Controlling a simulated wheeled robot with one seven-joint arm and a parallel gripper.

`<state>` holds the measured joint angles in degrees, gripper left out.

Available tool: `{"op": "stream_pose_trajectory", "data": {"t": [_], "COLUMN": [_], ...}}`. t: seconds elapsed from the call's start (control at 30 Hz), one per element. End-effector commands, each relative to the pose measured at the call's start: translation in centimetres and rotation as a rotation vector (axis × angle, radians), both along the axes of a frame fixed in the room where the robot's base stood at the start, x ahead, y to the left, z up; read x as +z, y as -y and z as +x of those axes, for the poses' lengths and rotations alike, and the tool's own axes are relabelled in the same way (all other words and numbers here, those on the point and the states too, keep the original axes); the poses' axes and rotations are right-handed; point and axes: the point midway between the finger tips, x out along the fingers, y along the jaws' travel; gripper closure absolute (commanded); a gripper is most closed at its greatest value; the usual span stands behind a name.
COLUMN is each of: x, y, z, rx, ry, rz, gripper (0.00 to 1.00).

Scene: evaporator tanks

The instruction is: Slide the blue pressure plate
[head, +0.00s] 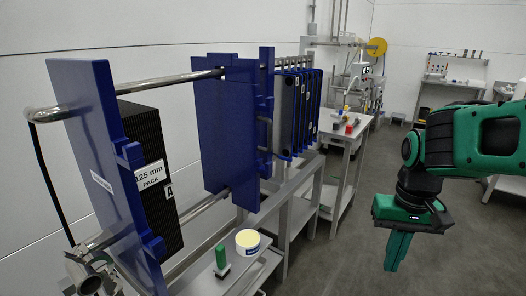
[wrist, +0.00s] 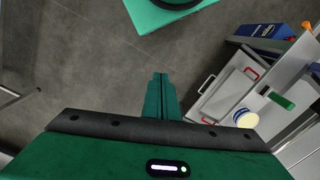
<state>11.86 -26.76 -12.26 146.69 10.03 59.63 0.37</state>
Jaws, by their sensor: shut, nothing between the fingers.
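A thick blue plate (head: 222,130), which looks like the pressure plate, hangs upright on steel bars (head: 165,82) in the middle of the head view. Another upright blue plate (head: 95,150) with a white label stands at the near left end of the bars. A dark plate pack (head: 150,165) marked "125 mm PACK" sits between them. My gripper (head: 396,265) is at the right, pointing down over the open floor, well apart from both plates. Its green fingers are together and empty; they also show in the wrist view (wrist: 160,82).
Several blue-edged thin plates (head: 298,105) hang behind the thick plate. A side table (head: 352,135) stands farther back. The grey floor around my gripper is clear.

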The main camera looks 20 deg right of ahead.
Motion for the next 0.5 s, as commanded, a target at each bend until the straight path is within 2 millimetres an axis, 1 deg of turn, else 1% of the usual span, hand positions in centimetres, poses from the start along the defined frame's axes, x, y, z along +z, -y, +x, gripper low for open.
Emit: {"op": "stream_pose_trajectory", "data": {"t": [0.1, 0.13, 0.17, 0.23, 0.27, 0.3, 0.37, 0.4, 0.47, 0.5], "x": [0.0, 0.5, 0.8, 1.6, 2.0, 2.7, 4.1, 5.2, 7.0, 8.2], "y": [0.0, 0.1, 0.1, 0.5, 0.7, 0.9, 0.6, -0.1, -1.8, -3.5], "z": [0.1, -0.5, -0.3, 1.7, 3.0, 5.4, 9.8, 13.1, 18.1, 21.3], "rx": [0.003, 0.011, 0.022, 0.074, 0.109, 0.168, 0.277, 0.359, 0.485, 0.57], "ry": [0.001, 0.012, 0.022, 0.046, 0.06, 0.083, 0.13, 0.167, 0.23, 0.274], "rz": [-0.002, -0.005, -0.013, -0.049, -0.07, -0.104, -0.166, -0.209, -0.275, -0.315], "gripper": [1.0, 1.0, 1.0, 1.0, 1.0, 1.0, 1.0, 1.0, 1.0, 1.0]}}
